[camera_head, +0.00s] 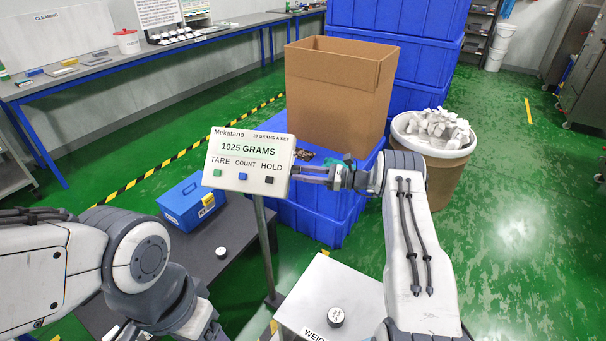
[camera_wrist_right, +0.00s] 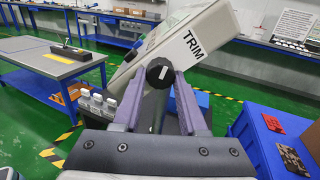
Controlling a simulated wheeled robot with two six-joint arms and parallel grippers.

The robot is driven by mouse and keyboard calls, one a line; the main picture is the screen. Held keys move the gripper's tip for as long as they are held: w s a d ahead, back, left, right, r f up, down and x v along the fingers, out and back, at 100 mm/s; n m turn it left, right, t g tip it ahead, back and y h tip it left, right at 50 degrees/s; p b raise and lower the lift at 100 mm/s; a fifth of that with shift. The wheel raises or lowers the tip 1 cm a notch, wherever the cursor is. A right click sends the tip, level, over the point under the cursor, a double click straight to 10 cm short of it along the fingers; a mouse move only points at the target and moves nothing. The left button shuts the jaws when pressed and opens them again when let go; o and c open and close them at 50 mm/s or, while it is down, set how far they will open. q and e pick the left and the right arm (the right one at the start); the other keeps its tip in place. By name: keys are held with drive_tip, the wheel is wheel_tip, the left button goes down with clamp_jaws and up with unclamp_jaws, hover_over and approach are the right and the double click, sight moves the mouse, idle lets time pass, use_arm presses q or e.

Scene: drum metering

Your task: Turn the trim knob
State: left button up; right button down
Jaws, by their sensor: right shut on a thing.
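The trim knob (camera_wrist_right: 159,73) is a dark round knob with a white pointer mark, on the side of the display box below the word TRIM in the right wrist view. My right gripper (camera_wrist_right: 160,90) is shut on the knob, with a purple finger on each side of it. In the head view my right gripper (camera_head: 322,176) is at the right side of the display box (camera_head: 248,163), which reads 1025 GRAMS; the knob is hidden there. My left arm comes in at the lower left, and its fingertips are not visible.
A post (camera_head: 265,245) carries the display box. A white weighing platform (camera_head: 315,290) with a round knob-topped weight (camera_head: 336,317) is below right. A blue case (camera_head: 190,203) lies left. A cardboard box (camera_head: 338,90) and a drum of white parts (camera_head: 432,160) stand behind.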

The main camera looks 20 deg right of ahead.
drive_tip(key=shift+w+d+n+b, duration=0.1)
drive_tip(key=shift+d+n+b, duration=0.05)
drive_tip(key=shift+n+b, duration=2.95)
drive_tip(key=shift+m+b, duration=0.3)
drive_tip(key=shift+c, duration=2.3)
unclamp_jaws()
drive_tip(key=b+v, duration=0.2)
drive_tip(key=v, duration=0.8)
drive_tip(key=shift+d, duration=0.15)
